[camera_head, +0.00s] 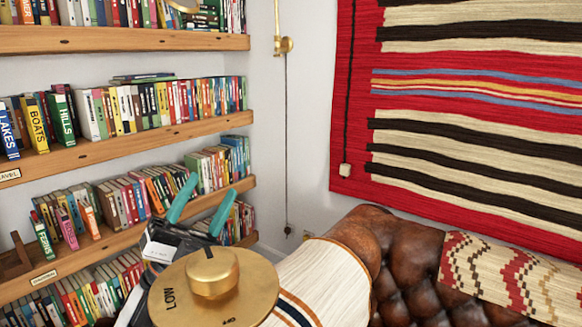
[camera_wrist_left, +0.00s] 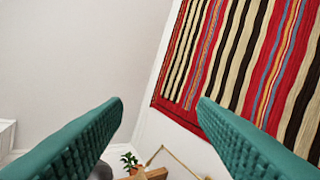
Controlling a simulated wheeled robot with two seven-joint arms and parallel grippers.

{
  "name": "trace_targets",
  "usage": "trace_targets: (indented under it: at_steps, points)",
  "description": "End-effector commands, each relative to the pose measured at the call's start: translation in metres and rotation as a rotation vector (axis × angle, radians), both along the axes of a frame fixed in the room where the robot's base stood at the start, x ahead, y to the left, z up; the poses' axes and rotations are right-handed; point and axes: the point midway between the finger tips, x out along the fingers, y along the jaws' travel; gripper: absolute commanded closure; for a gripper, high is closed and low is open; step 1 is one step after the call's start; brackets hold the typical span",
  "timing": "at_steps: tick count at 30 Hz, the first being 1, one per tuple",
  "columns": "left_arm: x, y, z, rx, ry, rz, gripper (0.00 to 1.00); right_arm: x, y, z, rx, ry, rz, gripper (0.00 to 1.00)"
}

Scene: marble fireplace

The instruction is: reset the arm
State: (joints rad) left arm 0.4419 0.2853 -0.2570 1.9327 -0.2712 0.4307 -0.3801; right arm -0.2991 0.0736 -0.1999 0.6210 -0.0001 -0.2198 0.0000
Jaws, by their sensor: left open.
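My left gripper (camera_head: 212,185) shows in the head view at the lower left of centre, in front of the lower bookshelves. Its two teal fingers point up and are spread apart with nothing between them. In the left wrist view the same fingers (camera_wrist_left: 160,102) stand wide apart with an empty gap. The lower part of the gripper is partly hidden behind a brass disc with a knob. My right gripper is in neither view.
The brass disc (camera_head: 168,299), marked LOW, is close in the foreground. Wooden shelves (camera_head: 120,140) of books fill the left. A brown leather sofa (camera_head: 405,262) with woven throws stands at the lower right, below a striped red rug (camera_head: 350,110) on the wall. A plant (camera_wrist_left: 130,160) shows in the wrist view.

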Motion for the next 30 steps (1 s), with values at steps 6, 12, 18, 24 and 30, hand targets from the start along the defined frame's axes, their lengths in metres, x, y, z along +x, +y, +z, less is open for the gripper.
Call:
trace_targets:
  at_steps: [6, 12, 18, 24, 30]
  points:
    - [0.026, 0.020, -0.073, -0.127, 0.424, 0.073, 0.47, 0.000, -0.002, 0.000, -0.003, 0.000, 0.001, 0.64]
    - [0.029, 0.039, -0.155, -0.239, 0.812, 0.145, 0.47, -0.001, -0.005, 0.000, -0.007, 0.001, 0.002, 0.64]
    - [0.004, 0.055, -0.244, -0.345, 1.200, 0.226, 0.47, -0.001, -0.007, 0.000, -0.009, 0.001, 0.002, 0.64]
    - [-0.048, 0.068, -0.328, -0.443, 1.582, 0.322, 0.47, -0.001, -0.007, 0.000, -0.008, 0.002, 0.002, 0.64]
    - [-0.123, 0.076, -0.393, -0.523, 1.937, 0.434, 0.47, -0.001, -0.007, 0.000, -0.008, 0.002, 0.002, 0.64]
